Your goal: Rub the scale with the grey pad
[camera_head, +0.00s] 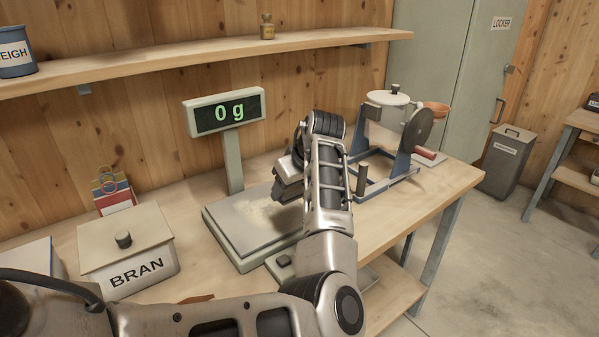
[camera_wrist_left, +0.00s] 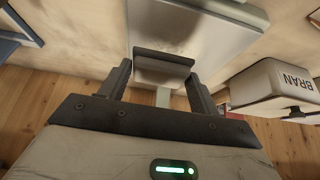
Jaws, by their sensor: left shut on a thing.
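The scale has a pale plate (camera_head: 226,222) on the bench and a display (camera_head: 225,112) on a post that reads 0 g. A pale dusty smear (camera_head: 262,212) lies on the plate. My left gripper (camera_head: 284,188) is over the right part of the plate. In the left wrist view it is shut on the grey pad (camera_wrist_left: 163,66), which sits between the two fingers. The scale plate (camera_wrist_left: 205,25) shows just beyond the pad there. I cannot tell whether the pad touches the plate. In the head view the pad is not clearly made out. My right gripper is not in view.
A BRAN box (camera_head: 128,255) with a knobbed lid stands left of the scale. A hand-cranked machine (camera_head: 390,150) stands to the right, close behind my left forearm. A wall shelf (camera_head: 180,62) runs above. A small dark-topped item (camera_head: 284,261) lies before the scale.

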